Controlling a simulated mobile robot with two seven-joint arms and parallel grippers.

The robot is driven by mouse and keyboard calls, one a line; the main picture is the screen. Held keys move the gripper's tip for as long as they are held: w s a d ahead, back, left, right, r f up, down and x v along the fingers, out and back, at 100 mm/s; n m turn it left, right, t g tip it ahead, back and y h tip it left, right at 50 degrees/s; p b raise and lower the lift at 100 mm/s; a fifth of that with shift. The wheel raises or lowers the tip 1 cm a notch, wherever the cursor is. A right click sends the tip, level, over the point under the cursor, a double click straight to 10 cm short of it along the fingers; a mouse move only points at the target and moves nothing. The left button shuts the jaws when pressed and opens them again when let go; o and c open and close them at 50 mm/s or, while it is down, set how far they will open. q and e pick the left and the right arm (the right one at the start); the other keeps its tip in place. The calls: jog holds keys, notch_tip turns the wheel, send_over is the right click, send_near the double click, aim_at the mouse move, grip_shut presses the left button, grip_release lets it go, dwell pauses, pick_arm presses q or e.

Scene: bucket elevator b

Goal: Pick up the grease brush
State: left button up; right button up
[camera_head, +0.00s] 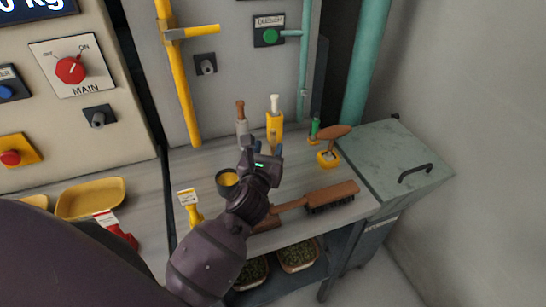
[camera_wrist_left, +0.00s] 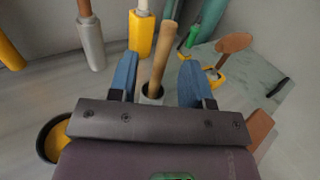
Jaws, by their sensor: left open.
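A light wooden handle (camera_wrist_left: 162,60) stands slightly tilted in a small dark-mouthed holder (camera_wrist_left: 152,92) in the left wrist view; it looks like the grease brush, though its lower end is hidden. My left gripper (camera_wrist_left: 158,68) is open, with one blue finger on each side of the handle and visible gaps between. In the head view my left gripper (camera_head: 262,150) is over the middle of the bench and mostly hides the handle and holder. My right gripper is not in view.
A dark pot with yellow contents (camera_head: 228,179) stands left of my wrist. Behind are a grey bottle (camera_head: 242,128) and a yellow bottle (camera_head: 275,122). A brown paddle-shaped tool (camera_head: 333,132) in a yellow holder and a dark-bristled brush (camera_head: 331,199) are to the right. A yellow pipe (camera_head: 183,95) rises behind.

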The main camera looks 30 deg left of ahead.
aim_at(272, 142)
pick_arm(q)
jog(key=x, duration=0.4)
jog(key=shift+w+d, duration=0.1)
jog(key=shift+w, duration=0.05)
jog(key=shift+r, duration=0.1)
grip_shut()
